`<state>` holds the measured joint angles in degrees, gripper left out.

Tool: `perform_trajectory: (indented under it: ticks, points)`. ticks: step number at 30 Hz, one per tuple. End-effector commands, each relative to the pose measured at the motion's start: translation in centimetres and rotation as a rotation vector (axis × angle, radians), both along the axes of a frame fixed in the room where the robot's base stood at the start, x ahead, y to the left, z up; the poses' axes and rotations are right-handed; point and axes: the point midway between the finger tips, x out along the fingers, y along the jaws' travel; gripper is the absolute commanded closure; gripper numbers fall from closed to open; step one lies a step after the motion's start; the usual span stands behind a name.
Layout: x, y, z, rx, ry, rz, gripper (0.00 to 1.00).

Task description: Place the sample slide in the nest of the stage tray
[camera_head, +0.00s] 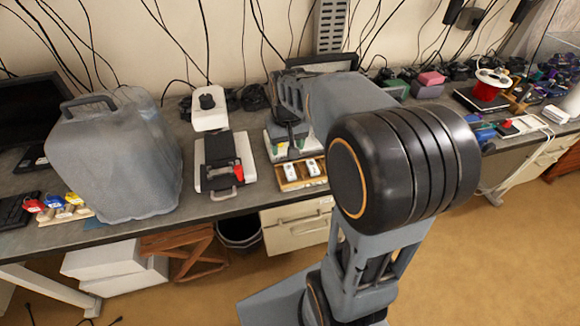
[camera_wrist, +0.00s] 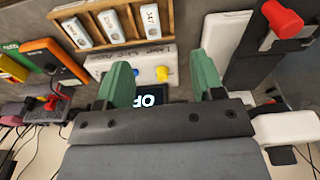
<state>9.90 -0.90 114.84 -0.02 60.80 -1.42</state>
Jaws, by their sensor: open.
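Small white labelled slides stand in a wooden rack (camera_head: 290,187). In the wrist view the rack (camera_wrist: 130,42) is at the top, with slides at its left (camera_wrist: 75,33), middle (camera_wrist: 113,27) and right (camera_wrist: 151,20); I cannot tell which is the sample slide. A black-and-white device with a red knob (camera_head: 239,172), perhaps the one with the stage tray, stands left of the rack in the head view; part of it shows at the wrist view's right edge (camera_wrist: 283,20). No nest is clearly visible. My gripper (camera_wrist: 164,72) is open and empty, its green fingers apart above a white box (camera_wrist: 133,76).
The white box has a yellow and a blue knob, and a dark display (camera_wrist: 153,95) shows between my fingers. An orange-and-black meter (camera_wrist: 57,62) lies beside the rack. A big grey jerry can (camera_head: 112,155) stands at the left. Cables hang along the wall.

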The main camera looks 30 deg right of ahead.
Motion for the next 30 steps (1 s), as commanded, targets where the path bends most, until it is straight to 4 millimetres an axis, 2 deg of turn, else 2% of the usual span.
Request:
perform_trajectory:
  ticks: [3, 9, 21, 30]
  points:
    - [2.1, -1.6, -0.5, 0.009, 0.051, -0.027, 0.38]
    - [3.6, -3.0, -2.2, 0.018, 0.09, -0.05, 0.38]
    - [3.7, -3.2, -8.8, 0.019, 0.094, -0.054, 0.38]
    - [3.8, -3.1, -10.6, 0.019, 0.093, -0.054, 0.38]
